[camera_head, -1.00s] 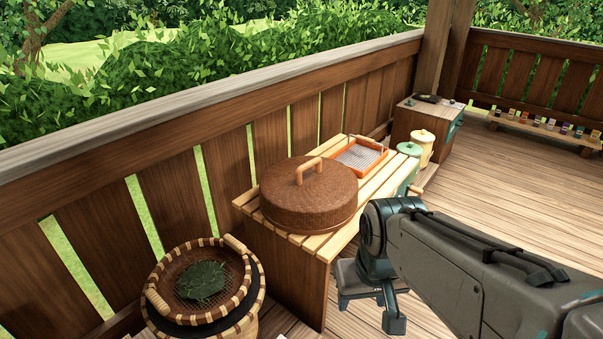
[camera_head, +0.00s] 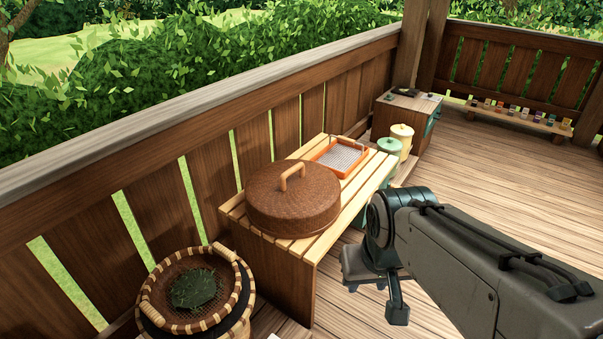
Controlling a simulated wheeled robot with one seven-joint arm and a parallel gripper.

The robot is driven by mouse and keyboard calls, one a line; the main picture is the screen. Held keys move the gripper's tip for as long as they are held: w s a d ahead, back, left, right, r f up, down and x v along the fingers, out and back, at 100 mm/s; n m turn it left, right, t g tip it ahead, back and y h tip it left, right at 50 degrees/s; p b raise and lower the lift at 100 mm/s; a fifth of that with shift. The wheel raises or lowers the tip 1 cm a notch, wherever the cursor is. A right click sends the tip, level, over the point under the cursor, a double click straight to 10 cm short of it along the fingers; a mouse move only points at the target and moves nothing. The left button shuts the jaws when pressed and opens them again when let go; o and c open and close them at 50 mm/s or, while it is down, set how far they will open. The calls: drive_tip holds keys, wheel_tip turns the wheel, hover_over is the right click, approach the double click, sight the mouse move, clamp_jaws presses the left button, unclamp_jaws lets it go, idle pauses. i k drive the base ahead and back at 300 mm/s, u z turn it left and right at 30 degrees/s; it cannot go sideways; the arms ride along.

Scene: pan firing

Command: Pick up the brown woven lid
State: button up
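The brown woven lid (camera_head: 292,208) is a round, domed cover with a tan arched handle (camera_head: 291,176) on top. It sits upright on the near part of a light slatted wooden bench (camera_head: 330,238). My gripper (camera_head: 380,285) hangs from the end of my arm to the right of the bench, apart from the lid. It points downward and holds nothing that I can see. Its fingers show only in part, so its opening is unclear. What lies under the lid is hidden.
An orange-framed mesh tray (camera_head: 341,157) lies behind the lid on the bench. Green (camera_head: 389,147) and cream (camera_head: 402,136) canisters stand beyond. A woven basket (camera_head: 237,262) with green leaves is at lower left. A wooden railing (camera_head: 160,195) runs behind. Open deck lies right.

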sight(288, 198)
drive_tip(key=z, duration=1.05)
drive_tip(key=i, duration=3)
drive_tip(key=u, duration=3.9)
drive_tip(key=i, duration=0.5)
drive_tip(key=u, duration=0.05)
